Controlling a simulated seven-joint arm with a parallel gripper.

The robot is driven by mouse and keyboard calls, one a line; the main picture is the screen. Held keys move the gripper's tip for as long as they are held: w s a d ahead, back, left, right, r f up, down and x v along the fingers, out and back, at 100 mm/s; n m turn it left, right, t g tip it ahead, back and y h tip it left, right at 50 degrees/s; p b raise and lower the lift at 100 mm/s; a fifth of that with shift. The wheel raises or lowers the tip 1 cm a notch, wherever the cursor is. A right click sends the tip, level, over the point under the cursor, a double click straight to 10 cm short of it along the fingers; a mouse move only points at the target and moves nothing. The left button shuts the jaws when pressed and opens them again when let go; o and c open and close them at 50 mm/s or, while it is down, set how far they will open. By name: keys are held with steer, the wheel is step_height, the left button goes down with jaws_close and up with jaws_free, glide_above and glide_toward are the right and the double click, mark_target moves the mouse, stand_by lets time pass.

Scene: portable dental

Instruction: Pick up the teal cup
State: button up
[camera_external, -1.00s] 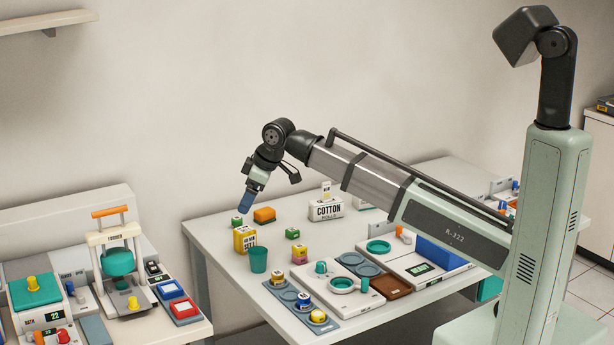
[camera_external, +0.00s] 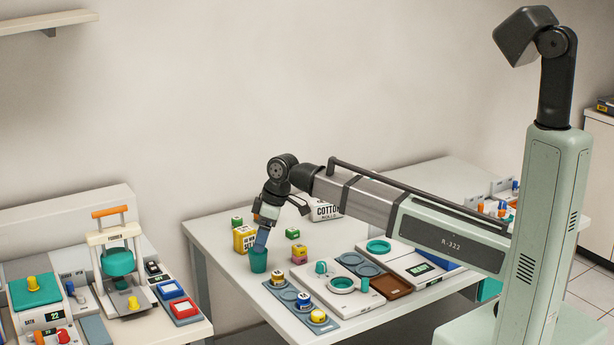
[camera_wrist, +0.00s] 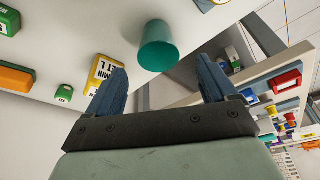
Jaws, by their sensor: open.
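The teal cup (camera_external: 258,261) stands upright near the front left edge of the table. It also shows in the wrist view (camera_wrist: 157,50), ahead of my fingertips and roughly between their lines. My gripper (camera_external: 262,241) points down just above the cup's rim in the external view and overlaps its top there. In the wrist view my gripper (camera_wrist: 165,80) has its two blue fingers spread wide, with nothing between them. I cannot tell whether a finger touches the cup.
A yellow box (camera_external: 241,240) stands close behind and left of the cup. Small green blocks (camera_external: 292,234) and a yellow-pink stack (camera_external: 299,254) are nearby. A grey tray (camera_external: 278,284) lies to the right. The table edge (camera_wrist: 187,78) runs close by the cup.

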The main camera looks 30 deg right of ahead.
mark_target(258, 261)
steer(key=shift+x, duration=2.8)
steer(key=shift+d, duration=0.1)
steer(key=c, duration=1.1)
